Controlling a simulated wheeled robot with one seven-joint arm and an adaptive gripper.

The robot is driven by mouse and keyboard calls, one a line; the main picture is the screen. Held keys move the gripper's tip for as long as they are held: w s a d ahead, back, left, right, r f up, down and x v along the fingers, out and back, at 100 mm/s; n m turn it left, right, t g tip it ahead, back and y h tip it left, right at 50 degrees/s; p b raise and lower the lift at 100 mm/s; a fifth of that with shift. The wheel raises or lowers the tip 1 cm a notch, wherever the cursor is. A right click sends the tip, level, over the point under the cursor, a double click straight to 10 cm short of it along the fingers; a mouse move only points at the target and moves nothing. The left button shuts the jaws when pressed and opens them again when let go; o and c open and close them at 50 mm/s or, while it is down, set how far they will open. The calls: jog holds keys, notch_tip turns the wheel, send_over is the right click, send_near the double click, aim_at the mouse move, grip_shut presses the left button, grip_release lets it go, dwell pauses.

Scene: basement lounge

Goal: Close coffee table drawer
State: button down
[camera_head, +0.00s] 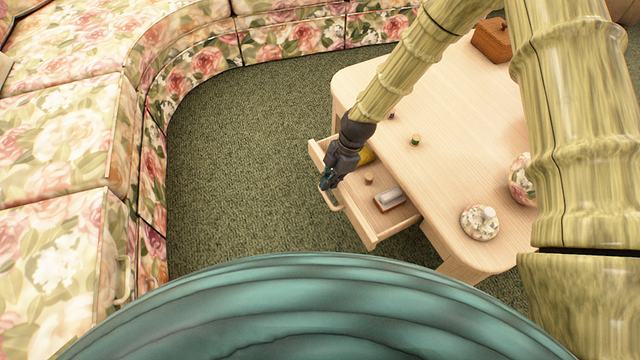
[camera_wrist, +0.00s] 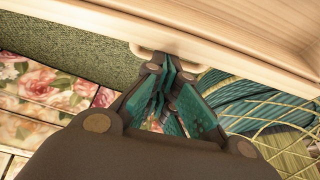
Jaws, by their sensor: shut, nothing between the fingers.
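The light wooden coffee table (camera_head: 462,140) stands at the right in the head view. Its drawer (camera_head: 372,233) is pulled out toward the left. The drawer front has a pale loop handle (camera_head: 331,200). My gripper (camera_head: 327,180) is at the drawer front, just by the handle, with its fingers shut and empty. In the wrist view my gripper (camera_wrist: 168,98) points at the drawer front (camera_wrist: 215,38), and the handle (camera_wrist: 143,50) shows just beyond the fingertips. I cannot tell whether the fingers touch it.
The drawer holds a small box with a grey top (camera_head: 390,198), a small wooden piece (camera_head: 368,179) and something yellow (camera_head: 366,155). A floral lidded dish (camera_head: 480,222) and a wooden box (camera_head: 492,40) stand on the table. A floral sofa (camera_head: 60,150) curves around the left; green carpet (camera_head: 240,150) lies clear between.

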jog(key=w+d, duration=0.2)
jog(key=d, duration=0.2)
jog(key=w+d+p, duration=0.1)
jog(key=w+d, duration=0.1)
jog(key=d, duration=0.2)
jog(key=w+d, duration=0.3)
jog(key=d, duration=0.1)
jog(key=shift+s+a, duration=0.1)
